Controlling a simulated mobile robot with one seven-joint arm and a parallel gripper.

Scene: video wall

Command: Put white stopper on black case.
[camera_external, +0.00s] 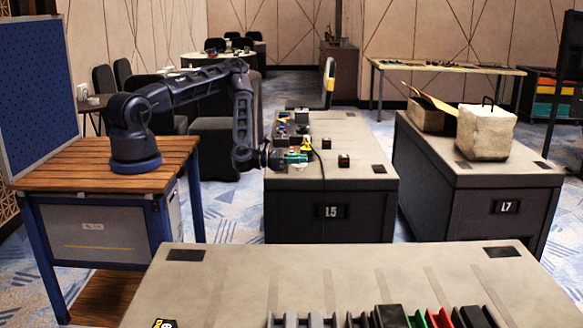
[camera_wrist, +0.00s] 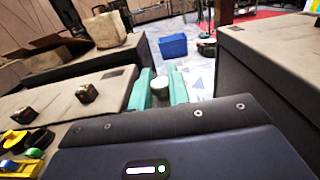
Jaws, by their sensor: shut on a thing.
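My gripper (camera_wrist: 161,88) has teal fingers and is shut on the white stopper (camera_wrist: 159,84), a small pale round piece between the fingertips. In the external view my gripper (camera_external: 298,157) is low over the grey top of the case marked L5, near its left side; the stopper is too small to make out there. I cannot tell for certain which thing is the black case. Two small black boxes stand on the L5 top to the left of my gripper in the wrist view, one nearer my fingers (camera_wrist: 87,93) and one farther left (camera_wrist: 27,115).
The L5 case (camera_external: 375,150) also bears yellow, green and dark small items along its left side; some yellow ones (camera_wrist: 14,140) show at the wrist view's left edge. A stone-like block (camera_external: 486,132) stands on the L7 case (camera_external: 540,172). The L5 top's right part is clear.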

